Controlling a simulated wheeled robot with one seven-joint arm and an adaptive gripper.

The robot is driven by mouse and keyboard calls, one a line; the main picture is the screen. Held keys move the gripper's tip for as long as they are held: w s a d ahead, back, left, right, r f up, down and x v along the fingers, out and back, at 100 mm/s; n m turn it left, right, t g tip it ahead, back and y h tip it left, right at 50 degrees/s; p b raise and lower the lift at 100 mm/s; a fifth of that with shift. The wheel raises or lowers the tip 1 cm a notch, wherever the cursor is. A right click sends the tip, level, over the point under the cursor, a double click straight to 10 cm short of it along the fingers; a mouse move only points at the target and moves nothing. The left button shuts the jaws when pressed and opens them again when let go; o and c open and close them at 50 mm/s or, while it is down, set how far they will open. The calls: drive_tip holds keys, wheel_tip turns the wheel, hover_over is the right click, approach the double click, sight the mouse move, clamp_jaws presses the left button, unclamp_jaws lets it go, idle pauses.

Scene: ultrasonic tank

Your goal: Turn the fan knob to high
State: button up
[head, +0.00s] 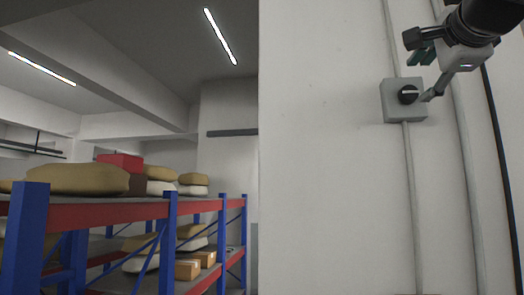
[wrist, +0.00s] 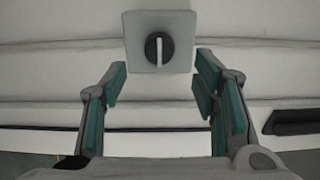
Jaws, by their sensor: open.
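The fan knob (head: 407,95) is a round black dial with a light pointer bar, on a grey square box (head: 390,112) fixed to the white wall. In the head view the bar lies about level; in the wrist view the knob (wrist: 154,48) shows its bar running up and down the picture. My gripper (wrist: 160,75) is open, with its teal-padded fingers spread left and right of the box's lower part and nothing between them. In the head view my gripper (head: 420,75) is at the upper right, close to the box. No finger visibly touches the knob.
Conduits (head: 409,190) run up and down the wall above and below the box. A dark bar (wrist: 290,122) shows at the right in the wrist view. A blue and red rack (head: 110,212) with sacks and boxes stands at the left, away from the box.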

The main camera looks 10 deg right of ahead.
drive_tip(key=v, duration=0.5)
idle(0.4)
drive_tip(key=w+a+f+n+g+y, duration=0.1)
drive_tip(key=a+f+n+g+y, duration=0.3)
drive_tip(key=f, duration=1)
drive_tip(key=a+f+n+g, duration=0.2)
drive_tip(key=a+f+n, duration=0.4)
drive_tip(key=f, duration=0.8)
drive_tip(key=s+a+f+n+g, duration=0.1)
drive_tip(key=s+f+n+g, duration=0.1)
drive_tip(key=f, duration=0.6)
drive_tip(key=s+a+f+n+g, duration=0.2)
drive_tip(key=s+f+n, duration=0.3)
drive_tip(key=f, duration=0.2)
drive_tip(key=s+a+f+n+g+y, duration=0.1)
drive_tip(key=s+f+n, duration=0.3)
drive_tip(key=f, duration=0.4)
drive_tip(key=shift+a+f+g, duration=0.35)
drive_tip(key=shift+g, duration=0.05)
drive_tip(key=shift+w+d, duration=0.1)
